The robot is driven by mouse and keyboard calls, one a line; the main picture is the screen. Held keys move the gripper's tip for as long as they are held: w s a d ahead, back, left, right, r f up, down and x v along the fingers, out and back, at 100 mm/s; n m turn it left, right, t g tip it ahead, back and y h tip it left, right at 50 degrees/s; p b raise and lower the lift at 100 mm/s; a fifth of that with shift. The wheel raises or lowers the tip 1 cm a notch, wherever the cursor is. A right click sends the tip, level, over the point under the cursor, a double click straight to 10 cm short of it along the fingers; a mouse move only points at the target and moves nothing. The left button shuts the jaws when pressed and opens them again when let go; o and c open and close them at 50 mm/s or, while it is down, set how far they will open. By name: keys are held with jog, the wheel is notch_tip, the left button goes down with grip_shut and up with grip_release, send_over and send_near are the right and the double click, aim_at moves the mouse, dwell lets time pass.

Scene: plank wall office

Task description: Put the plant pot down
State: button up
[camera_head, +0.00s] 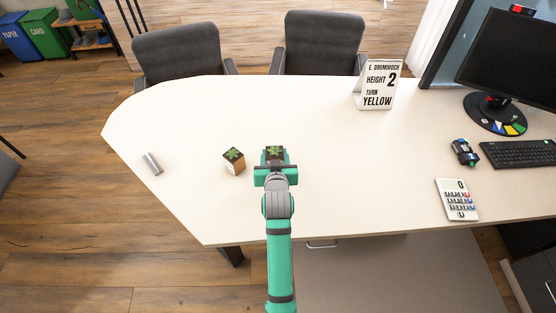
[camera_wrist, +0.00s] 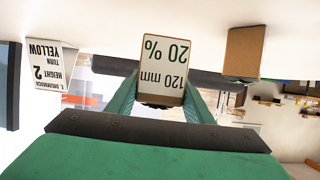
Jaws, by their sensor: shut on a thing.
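A small square plant pot with a green plant (camera_head: 274,151) is at the end of my arm in the head view. My gripper (camera_head: 275,163) is shut on it, over the middle of the desk. In the wrist view, which is upside down, the pot's white label (camera_wrist: 163,65) reads "20 %" and "120 mm", between the two green fingers of my gripper (camera_wrist: 160,98). I cannot tell whether its base touches the desk (camera_head: 330,190). A second, similar plant pot (camera_head: 234,160) stands on the desk just left of my gripper; its brown side shows in the wrist view (camera_wrist: 245,54).
A metal cylinder (camera_head: 153,163) lies at the left. A sign (camera_head: 379,86) reading "HEIGHT 2 TURN YELLOW" stands at the back. The desk between pots and calculator is clear.

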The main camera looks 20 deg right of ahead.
jog(key=shift+w+a+f, duration=0.1)
jog(key=shift+w+f, duration=0.35)
jog(key=shift+f, duration=0.1)
jog(key=shift+w+d+f, duration=0.2)
jog(key=shift+d+f, duration=0.1)
jog(key=shift+f, duration=0.2)
notch_tip(320, 180, down, 3)
jog(key=shift+d+r, duration=0.1)
jog(key=shift+w, duration=0.1)
